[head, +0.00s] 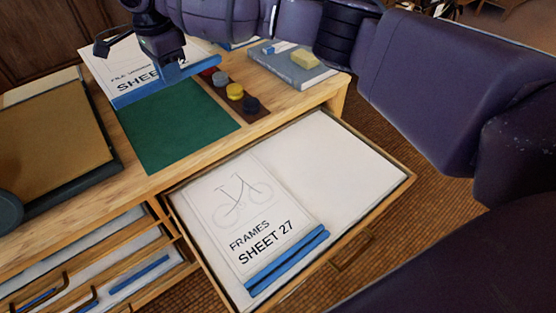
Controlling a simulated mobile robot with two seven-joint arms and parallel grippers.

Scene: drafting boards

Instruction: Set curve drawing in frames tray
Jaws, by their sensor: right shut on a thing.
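My right gripper (168,64) is at the upper left, shut on the blue edge strip of a white drawing sheet (104,68). The sheet's print reads "FILE UNDER" and "SHEE"; the rest is hidden behind the gripper, and I cannot make out its drawing. The sheet is at the back of the desk, beyond the green mat; I cannot tell whether it touches the desktop. The frames tray (356,150) is a pulled-out wooden drawer. A bicycle-frame drawing (216,190) marked "FRAMES SHEET 27", with blue strips at its near edge, lies in its left half. My left gripper is out of view.
A green mat (170,125) lies on the desk. Several round weights, one of them yellow (235,91), stand in a dark strip beside it. A grey book (285,68) with a yellow block (305,59) is behind. A brown board (50,135) is at left. The drawer's right half is bare.

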